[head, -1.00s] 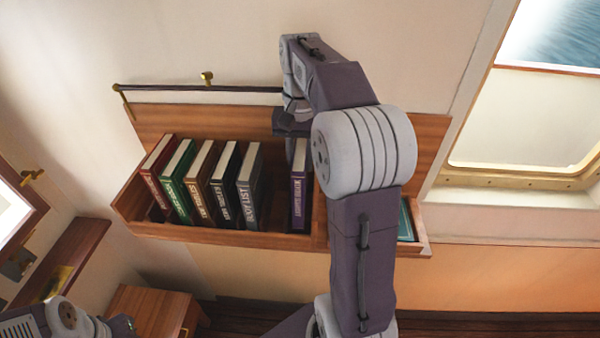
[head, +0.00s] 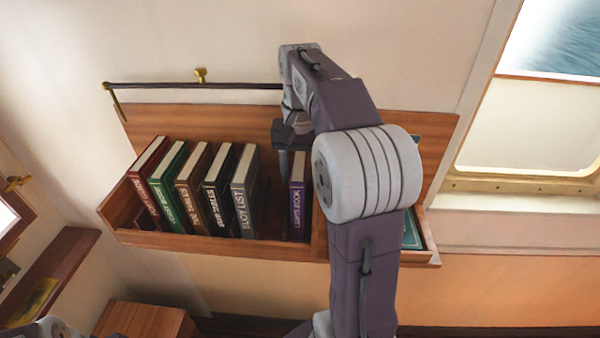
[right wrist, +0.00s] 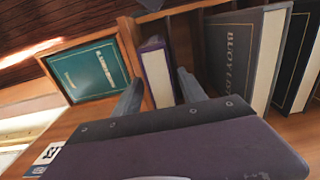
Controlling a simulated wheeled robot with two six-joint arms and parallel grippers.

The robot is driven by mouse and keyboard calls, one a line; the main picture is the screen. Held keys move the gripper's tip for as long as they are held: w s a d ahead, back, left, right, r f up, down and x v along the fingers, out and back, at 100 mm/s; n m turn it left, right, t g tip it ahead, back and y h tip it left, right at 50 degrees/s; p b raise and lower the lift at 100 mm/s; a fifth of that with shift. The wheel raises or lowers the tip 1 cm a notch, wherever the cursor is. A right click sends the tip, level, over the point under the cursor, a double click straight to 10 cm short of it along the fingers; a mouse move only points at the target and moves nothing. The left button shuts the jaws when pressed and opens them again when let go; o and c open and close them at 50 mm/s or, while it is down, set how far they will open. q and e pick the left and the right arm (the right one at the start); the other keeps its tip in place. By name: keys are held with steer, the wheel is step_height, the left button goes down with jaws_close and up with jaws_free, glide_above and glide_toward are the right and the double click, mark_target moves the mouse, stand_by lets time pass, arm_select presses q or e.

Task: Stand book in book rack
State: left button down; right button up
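The purple book (head: 298,210) stands upright in the wooden book rack (head: 180,241), apart from the other books. It also shows in the right wrist view (right wrist: 157,75). My right gripper (right wrist: 158,80) is above it, with one finger on each side and small gaps beside the book, so it looks open. In the head view my right arm hides part of the gripper and the rack. Several books, red, green, brown, black and grey (head: 244,200), lean in the rack to the left. My left gripper is out of view; only part of that arm shows at the bottom left.
A teal book (right wrist: 90,70) lies in the compartment to the right of the rack's divider (right wrist: 130,50). A dark rail (head: 190,86) runs along the wall above the rack. Between the grey book and the purple book there is an empty gap. A window is at the right.

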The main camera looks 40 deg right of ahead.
steer(key=shift+w+d+r, duration=0.2)
steer(key=shift+w+r, duration=0.1)
steer(key=shift+r, duration=0.05)
step_height(320, 180, up, 10)
steer(key=p, duration=0.3)
steer(key=shift+s+a+r, duration=0.1)
steer(key=shift+r, duration=0.45)
